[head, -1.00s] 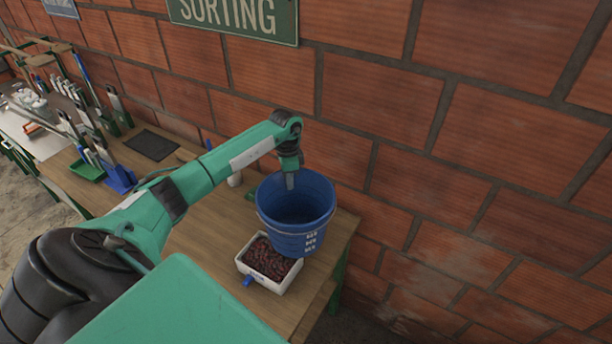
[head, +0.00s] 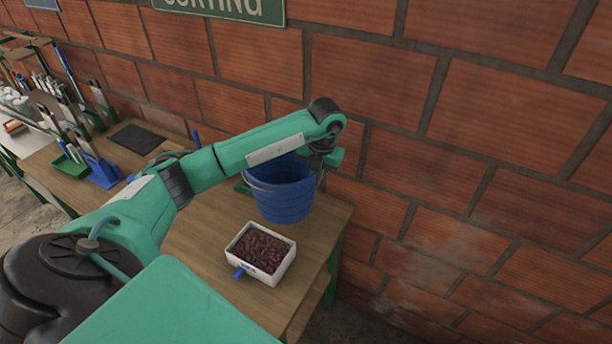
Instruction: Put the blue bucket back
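The blue bucket (head: 284,202) is upright at the back of the wooden table near the brick wall. My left arm crosses in front of its upper left part, hiding some of the rim. My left gripper (head: 322,168) is at the right side of the bucket's rim, pointing down. Its fingers are small and partly hidden, so I cannot tell whether they grip the rim. The bucket's base appears to be at the tabletop. My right gripper is not in view.
A white box of dark red beans (head: 262,252) with a blue tag stands in front of the bucket on the table (head: 205,245). A dark mat (head: 138,138), a blue scoop (head: 103,172) and a green scoop (head: 70,163) lie to the left. The brick wall is close behind.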

